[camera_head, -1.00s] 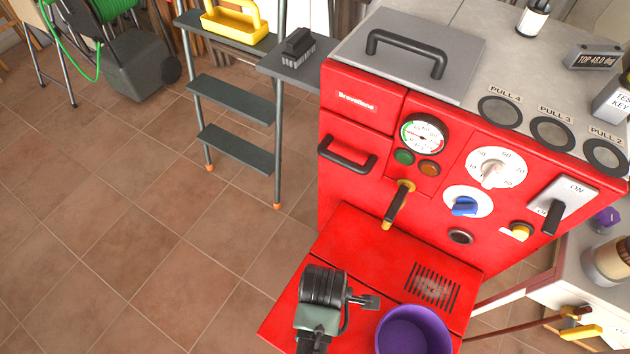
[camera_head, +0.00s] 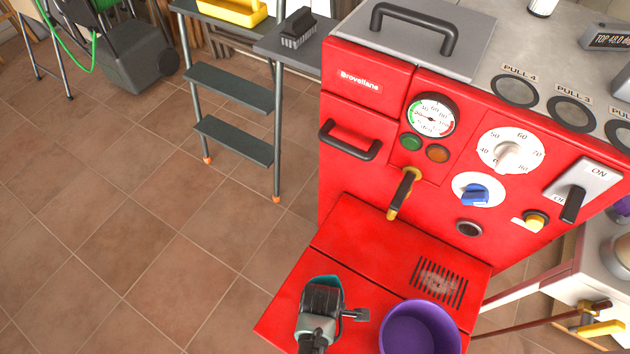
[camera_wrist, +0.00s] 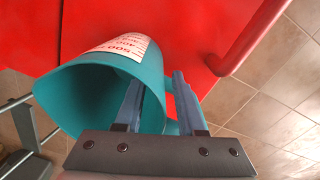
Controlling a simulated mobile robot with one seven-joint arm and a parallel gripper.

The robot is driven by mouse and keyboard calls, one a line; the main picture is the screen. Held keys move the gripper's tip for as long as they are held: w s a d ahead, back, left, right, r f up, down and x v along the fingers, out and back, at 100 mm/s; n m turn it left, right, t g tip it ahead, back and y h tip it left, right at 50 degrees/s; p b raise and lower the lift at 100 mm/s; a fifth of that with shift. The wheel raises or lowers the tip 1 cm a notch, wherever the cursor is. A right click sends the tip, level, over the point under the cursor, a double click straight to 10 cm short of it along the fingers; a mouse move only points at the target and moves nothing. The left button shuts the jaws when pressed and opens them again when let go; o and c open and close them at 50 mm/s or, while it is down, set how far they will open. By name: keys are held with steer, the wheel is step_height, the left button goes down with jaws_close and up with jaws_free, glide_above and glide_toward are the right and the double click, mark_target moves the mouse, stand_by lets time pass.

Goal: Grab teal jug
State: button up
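The teal jug (camera_wrist: 75,92) fills the left and middle of the wrist view, its wide mouth facing the camera and a white label with red print on its wall. In the head view only a teal edge of the jug (camera_head: 325,281) shows behind my gripper (camera_head: 322,298), over the red shelf of the boiler. In the wrist view my gripper (camera_wrist: 157,80) has its fingers apart. One finger reaches into the jug's mouth and the other is outside its right side, with the wall between them. A gap shows beside the wall. The handle is mostly hidden.
A purple bucket (camera_head: 420,328) stands on the red shelf right of my gripper. The red boiler front (camera_head: 450,160) with handles, dials and a lever rises behind. A step ladder (camera_head: 232,90) stands to the left on open tiled floor (camera_head: 130,230).

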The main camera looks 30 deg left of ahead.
steer(key=shift+f, duration=0.55)
jaws_close()
stand_by(1.0)
